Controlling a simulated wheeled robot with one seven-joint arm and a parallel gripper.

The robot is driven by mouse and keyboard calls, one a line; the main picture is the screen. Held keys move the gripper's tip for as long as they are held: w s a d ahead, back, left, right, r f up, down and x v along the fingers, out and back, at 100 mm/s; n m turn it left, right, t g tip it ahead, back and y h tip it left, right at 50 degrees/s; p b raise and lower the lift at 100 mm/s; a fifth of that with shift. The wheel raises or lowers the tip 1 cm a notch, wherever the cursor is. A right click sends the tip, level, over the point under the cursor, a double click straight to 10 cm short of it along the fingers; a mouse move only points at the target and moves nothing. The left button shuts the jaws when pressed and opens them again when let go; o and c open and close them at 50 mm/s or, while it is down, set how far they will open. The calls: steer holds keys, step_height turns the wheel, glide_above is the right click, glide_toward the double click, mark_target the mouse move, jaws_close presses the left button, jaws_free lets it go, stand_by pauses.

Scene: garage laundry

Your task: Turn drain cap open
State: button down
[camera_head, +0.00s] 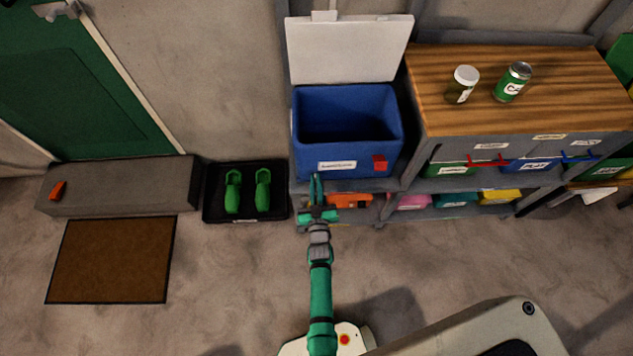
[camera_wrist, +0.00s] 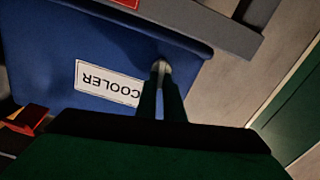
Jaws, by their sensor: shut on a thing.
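The blue cooler (camera_head: 352,150) stands on the shelf with its white lid (camera_head: 350,52) raised and its inside dark. In the wrist view the cooler (camera_wrist: 45,40) fills the upper left, with its label upside down. The pale, rounded drain cap (camera_wrist: 161,67) sits low on the cooler wall beside the label. My gripper (camera_head: 316,178) is at the lower left of the cooler's front. In the wrist view my gripper (camera_wrist: 161,84) has its fingertips closed around the cap, partly covering it. The cap is hard to make out in the head view.
A wooden-topped bench (camera_head: 540,85) on the right holds a jar (camera_head: 462,84) and a green can (camera_head: 512,82). Coloured bins sit on the shelves below. Green shoes (camera_head: 248,192) stand in a black tray left of my gripper. The floor in front is mostly clear.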

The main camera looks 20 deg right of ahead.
steer(key=n, duration=0.5)
steer(key=shift+w+a+f+n, duration=0.1)
steer(key=shift+a+f+n, duration=0.05)
steer(key=shift+a+n, duration=0.2)
steer(key=shift+a+f+n, duration=0.1)
steer(key=shift+n, duration=0.65)
steer(key=shift+a+f+n, duration=0.1)
steer(key=shift+f+n, duration=0.1)
steer(key=shift+n, duration=1.15)
steer(key=shift+a+f+n, duration=0.1)
steer(key=shift+f+n, duration=0.05)
steer(key=shift+n, duration=1.25)
steer(key=shift+f+n, duration=0.2)
steer(key=shift+n, duration=1.15)
steer(key=c, duration=1.9)
jaws_free()
steer(key=shift+o, duration=0.2)
steer(key=v, duration=1)
steer(key=shift+s, duration=0.4)
